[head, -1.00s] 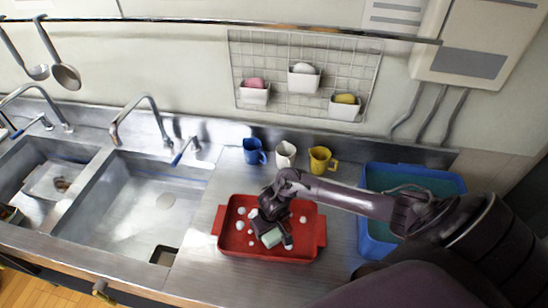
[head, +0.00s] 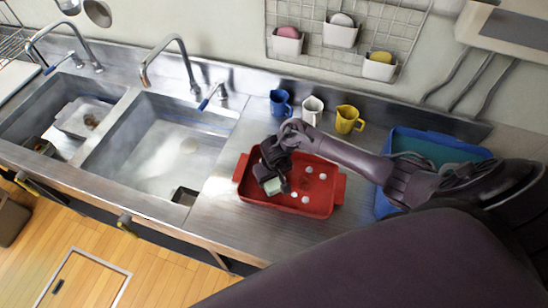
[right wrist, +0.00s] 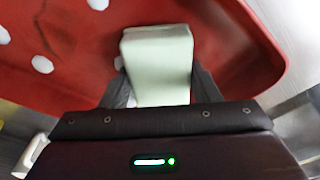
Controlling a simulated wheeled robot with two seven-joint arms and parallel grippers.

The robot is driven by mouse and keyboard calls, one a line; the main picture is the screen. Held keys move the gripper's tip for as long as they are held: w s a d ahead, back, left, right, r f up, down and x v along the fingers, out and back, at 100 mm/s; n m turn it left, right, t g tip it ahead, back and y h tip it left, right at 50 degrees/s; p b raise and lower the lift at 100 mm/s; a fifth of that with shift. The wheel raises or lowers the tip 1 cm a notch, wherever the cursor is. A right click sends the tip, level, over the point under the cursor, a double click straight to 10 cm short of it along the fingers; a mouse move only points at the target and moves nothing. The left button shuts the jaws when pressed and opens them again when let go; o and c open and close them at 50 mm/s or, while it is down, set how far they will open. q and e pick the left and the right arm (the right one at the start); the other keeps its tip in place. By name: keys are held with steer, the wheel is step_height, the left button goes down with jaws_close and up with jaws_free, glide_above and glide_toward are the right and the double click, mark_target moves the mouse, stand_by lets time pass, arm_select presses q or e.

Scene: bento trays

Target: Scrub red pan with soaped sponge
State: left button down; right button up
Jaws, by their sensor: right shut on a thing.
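The red pan (head: 318,205) lies on the steel counter right of the sinks, with several white foam spots inside it. My right gripper (head: 272,184) is over the left part of the pan, shut on a pale green sponge (head: 273,186). In the right wrist view the sponge (right wrist: 158,62) sits between the two dark fingers, with the red pan (right wrist: 75,85) behind it. I cannot tell whether the sponge touches the pan's floor. My left gripper is not in view.
Blue (head: 280,103), white (head: 312,110) and yellow (head: 348,119) cups stand behind the pan. A blue bin (head: 440,137) is to the right, under my right arm. A sink (head: 160,150) lies left. Baskets with sponges hang on the wall grid.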

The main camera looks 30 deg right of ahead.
steer(key=shift+r, duration=3)
steer(key=shift+r, duration=1.5)
